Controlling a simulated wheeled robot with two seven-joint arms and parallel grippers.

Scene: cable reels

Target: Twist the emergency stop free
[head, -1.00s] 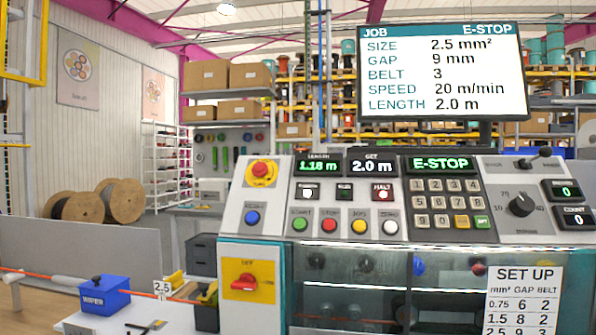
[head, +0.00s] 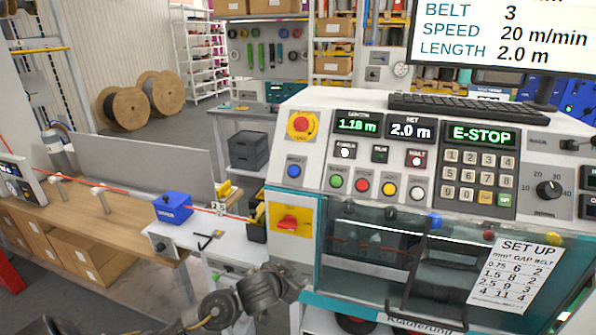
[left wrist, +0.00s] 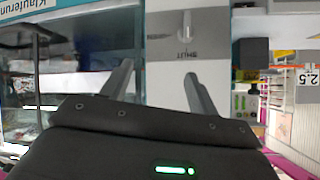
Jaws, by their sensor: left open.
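The emergency stop (head: 301,125) is a red mushroom knob on a yellow plate at the upper left of the slanted control panel (head: 322,178). The green display (head: 481,136) reads E-STOP. My left gripper (head: 293,283) is low in the head view, in front of the machine's lower left part and well below the emergency stop, not touching it. In the left wrist view its two fingers (left wrist: 160,85) stand apart with nothing between them. That view is turned over and does not show the emergency stop. My right gripper is not in view.
A yellow plate with a red rotary switch (head: 289,222) is below the emergency stop. A blue button (head: 294,171) and several coloured buttons are nearby. A keyboard (head: 470,106) lies on top of the machine. A white bench with a blue box (head: 173,207) stands to the left.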

